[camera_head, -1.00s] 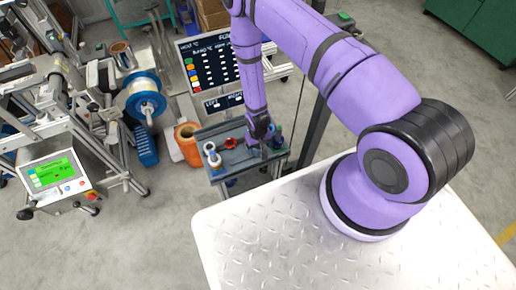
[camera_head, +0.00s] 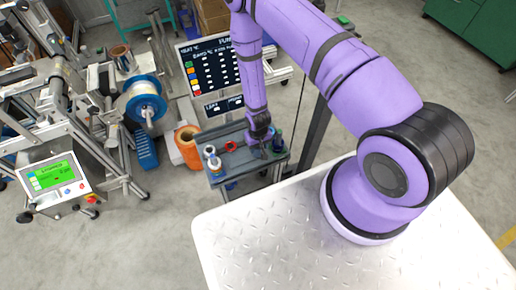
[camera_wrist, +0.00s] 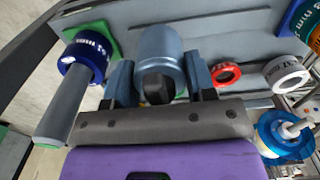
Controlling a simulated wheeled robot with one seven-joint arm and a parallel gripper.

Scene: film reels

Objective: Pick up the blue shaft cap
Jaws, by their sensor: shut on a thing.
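The blue shaft cap (camera_wrist: 160,48) is a steel-blue, rounded cylinder with a dark block at its near end, in the middle of the wrist view. My gripper (camera_wrist: 160,82) has one finger on each side of it and is shut on it. In the head view my gripper (camera_head: 262,138) is low over the right part of a small grey cart top (camera_head: 240,167). The cap is hidden there by my gripper, and I cannot tell whether it is clear of the surface.
A grey shaft with a dark-blue collar (camera_wrist: 92,50) stands close left of my gripper. A red ring (camera_wrist: 225,73) and a white ring (camera_wrist: 286,74) lie to the right. An orange roll (camera_head: 187,146) and a screen (camera_head: 208,65) stand near the cart.

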